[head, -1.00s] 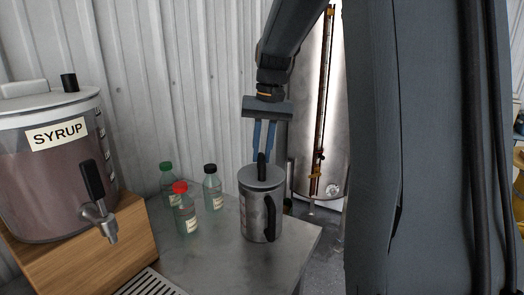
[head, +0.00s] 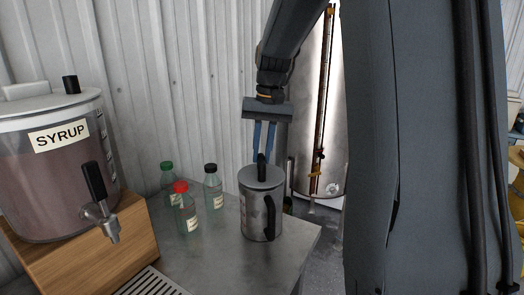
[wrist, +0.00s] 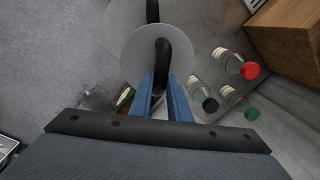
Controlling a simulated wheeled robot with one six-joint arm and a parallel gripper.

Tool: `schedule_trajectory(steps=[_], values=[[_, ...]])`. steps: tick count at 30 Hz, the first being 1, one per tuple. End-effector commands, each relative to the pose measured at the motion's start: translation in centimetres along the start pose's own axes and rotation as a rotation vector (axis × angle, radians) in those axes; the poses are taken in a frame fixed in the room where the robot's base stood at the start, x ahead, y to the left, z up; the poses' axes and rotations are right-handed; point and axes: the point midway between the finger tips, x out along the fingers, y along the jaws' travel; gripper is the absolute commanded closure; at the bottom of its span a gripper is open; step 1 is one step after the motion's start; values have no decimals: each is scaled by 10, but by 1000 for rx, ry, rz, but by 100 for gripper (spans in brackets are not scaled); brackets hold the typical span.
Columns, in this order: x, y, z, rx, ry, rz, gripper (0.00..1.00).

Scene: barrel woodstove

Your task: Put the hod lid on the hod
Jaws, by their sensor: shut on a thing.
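The hod (head: 260,217) is a metal can with a black side handle, standing upright near the table's front right corner. The hod lid (head: 262,177) is a round grey disc with a black handle on top. It lies level over the hod's mouth with no clear gap, though I cannot tell whether it is fully seated. My gripper (head: 262,155) points down from above, its blue fingers shut on the lid's black handle. In the wrist view the lid (wrist: 140,58) hides most of the hod, and the fingers (wrist: 162,84) reach its handle.
Bottles with green (head: 167,173), red (head: 181,203) and black (head: 211,186) caps stand left of the hod. A syrup dispenser (head: 50,180) sits on a wooden block (head: 125,240) at the left.

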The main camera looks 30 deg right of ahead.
Motion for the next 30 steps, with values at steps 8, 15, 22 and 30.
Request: schedule_trajectory(steps=[8,15,22,30], values=[[0,0,0,0,0,0,100],[1,0,0,0,0,0,100],[4,0,0,0,-1,0,100],[7,1,0,0,-1,0,100]])
